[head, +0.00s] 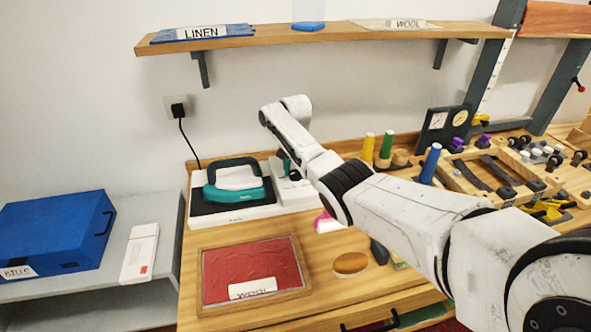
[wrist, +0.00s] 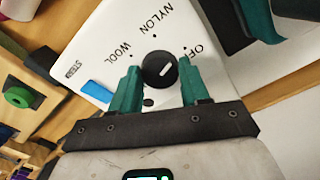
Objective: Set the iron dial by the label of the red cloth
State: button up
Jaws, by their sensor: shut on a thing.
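The red cloth (head: 228,267) lies in a wooden frame on the counter, with a white label (head: 252,288) reading WOOL. The teal iron (head: 235,190) rests on a dark plate on a white base behind it. The round black dial (wrist: 159,70) sits on a white panel (wrist: 105,45) marked NYLON, WOOL and OFF. Its short white mark slants toward the OFF side. My gripper (wrist: 160,80) is shut on the dial, one teal finger on each side. In the head view my gripper (head: 287,165) is partly hidden at the iron's right.
A shelf (head: 270,39) above holds a blue cloth (head: 165,37) labelled LINEN and a pale cloth labelled WOOL (head: 408,23). Thread spools (head: 386,145) and tools crowd the counter's right. A brown oval brush (head: 350,263) lies right of the frame. A blue case (head: 55,232) stands left.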

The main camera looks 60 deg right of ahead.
aim_at(295, 172)
jog(key=n, duration=0.5)
jog(key=shift+n, duration=0.3)
jog(key=n, duration=0.4)
jog(key=shift+n, duration=0.3)
jog(key=n, duration=1)
jog(key=shift+n, duration=0.3)
jog(key=o, duration=1.1)
jog(key=shift+c, duration=0.2)
notch_tip(295, 172, up, 11)
jog(key=b, duration=0.1)
